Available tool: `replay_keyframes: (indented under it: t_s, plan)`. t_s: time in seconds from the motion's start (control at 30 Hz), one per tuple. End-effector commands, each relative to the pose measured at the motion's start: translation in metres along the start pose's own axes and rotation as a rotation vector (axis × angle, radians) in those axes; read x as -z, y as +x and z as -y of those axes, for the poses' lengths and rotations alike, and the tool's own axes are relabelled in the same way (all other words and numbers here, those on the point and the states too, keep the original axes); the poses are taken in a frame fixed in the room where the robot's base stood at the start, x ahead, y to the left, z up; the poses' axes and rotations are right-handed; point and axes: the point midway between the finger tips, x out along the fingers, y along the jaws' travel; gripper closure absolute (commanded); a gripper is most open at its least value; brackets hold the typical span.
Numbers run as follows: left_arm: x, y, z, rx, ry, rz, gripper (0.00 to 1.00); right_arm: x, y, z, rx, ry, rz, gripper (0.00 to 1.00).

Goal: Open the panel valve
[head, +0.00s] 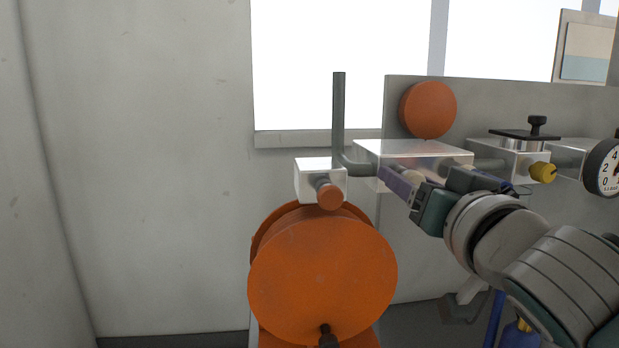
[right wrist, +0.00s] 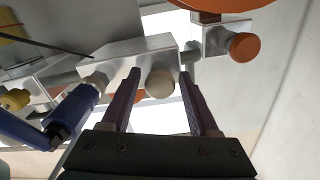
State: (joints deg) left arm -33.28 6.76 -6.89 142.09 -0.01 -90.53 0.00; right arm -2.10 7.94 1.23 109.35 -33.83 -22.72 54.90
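A row of pale metal blocks runs along the grey panel (head: 470,105). The long block (head: 415,149) has a beige round knob (right wrist: 160,84) on its face. My right gripper (head: 418,173) is in front of this block, fingers open. In the right wrist view the open gripper (right wrist: 161,76) has one finger on each side of the beige knob; I cannot tell whether either touches it. Left of it in the head view, a small block (head: 311,178) carries an orange knob (head: 329,196). I cannot tell which part is the named valve. My left gripper is not in view.
A large orange drum (head: 322,275) stands below the small block. A grey pipe (head: 338,115) rises behind. To the right are a black handle (head: 537,125), a yellow knob (head: 543,172) and a gauge (head: 603,168). A blue handle (right wrist: 72,110) lies close beside my right gripper.

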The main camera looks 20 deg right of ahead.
Motion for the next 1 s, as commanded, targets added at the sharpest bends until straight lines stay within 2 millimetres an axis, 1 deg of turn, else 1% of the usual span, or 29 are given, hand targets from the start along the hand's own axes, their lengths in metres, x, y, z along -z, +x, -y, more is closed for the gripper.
replay_keyframes:
  t_s: [0.03, 0.07, 0.5, 0.53, 1.0]
  plan:
    - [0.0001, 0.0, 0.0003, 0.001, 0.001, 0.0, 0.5, -0.0001, -0.0001, 0.0, 0.0, 0.0, 0.0, 0.46]
    - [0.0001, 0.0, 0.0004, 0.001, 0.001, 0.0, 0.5, -0.0001, -0.0001, 0.0, 0.0, 0.0, 0.0, 0.49]
    - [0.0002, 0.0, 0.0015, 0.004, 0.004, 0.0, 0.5, -0.0001, -0.0003, 0.0, 0.0, 0.0, 0.0, 0.99]
    - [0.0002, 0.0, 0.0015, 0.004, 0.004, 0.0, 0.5, -0.0001, -0.0003, 0.0, 0.0, 0.0, 0.0, 1.0]
    - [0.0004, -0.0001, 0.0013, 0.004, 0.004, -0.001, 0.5, -0.0001, -0.0003, 0.0001, 0.0, 0.0, 0.0, 1.0]
